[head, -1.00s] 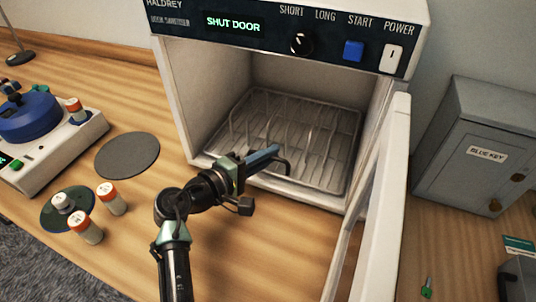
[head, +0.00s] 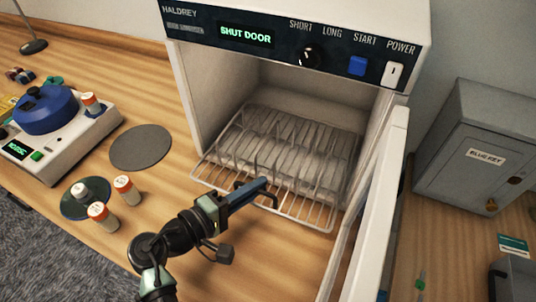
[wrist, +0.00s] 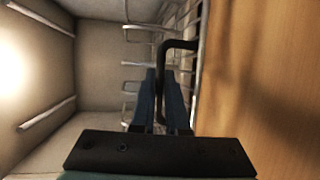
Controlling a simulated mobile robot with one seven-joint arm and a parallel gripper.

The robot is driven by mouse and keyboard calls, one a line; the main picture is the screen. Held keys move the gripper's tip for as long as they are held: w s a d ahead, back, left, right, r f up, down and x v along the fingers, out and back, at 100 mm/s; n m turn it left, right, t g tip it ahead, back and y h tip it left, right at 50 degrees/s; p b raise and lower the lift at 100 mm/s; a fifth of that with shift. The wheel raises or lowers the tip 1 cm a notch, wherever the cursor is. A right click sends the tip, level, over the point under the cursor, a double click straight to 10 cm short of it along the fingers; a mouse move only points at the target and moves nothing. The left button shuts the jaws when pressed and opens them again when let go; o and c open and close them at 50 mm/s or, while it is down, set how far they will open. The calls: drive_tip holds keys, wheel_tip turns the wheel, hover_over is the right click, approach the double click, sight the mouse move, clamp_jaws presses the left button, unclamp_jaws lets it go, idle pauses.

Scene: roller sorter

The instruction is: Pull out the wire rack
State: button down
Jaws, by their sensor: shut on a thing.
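The wire rack (head: 307,212) sticks partway out of the open sanitizer cabinet (head: 185,110), its front part beyond the cabinet's front edge and its back part still inside. Upright wire loops stand on it. My gripper (head: 268,188) is at the rack's front, shut on the dark handle (head: 272,201). In the wrist view the fingers (wrist: 165,85) close around the dark bent handle (wrist: 178,43), with the rack's wires (wrist: 200,60) beside it. The rack seems empty. The cabinet display (head: 245,36) reads "SHUT DOOR".
The open cabinet door (head: 375,200) stands close to the rack's right side. A grey key box (head: 475,155) is at the right. Several orange-capped vials, a round grey mat (head: 140,148) and a white machine with a blue top (head: 50,108) are at the left.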

drive_tip(key=s+a, duration=0.1)
drive_tip(key=s, duration=0.2)
drive_tip(key=s+a+p, duration=0.1)
drive_tip(key=s, duration=0.2)
drive_tip(key=s+a+p, duration=0.1)
drive_tip(key=s, duration=0.2)
drive_tip(key=shift+a, duration=0.35)
drive_tip(key=c, duration=0.9)
unclamp_jaws()
drive_tip(key=b+v, duration=0.1)
drive_tip(key=v, duration=1.2)
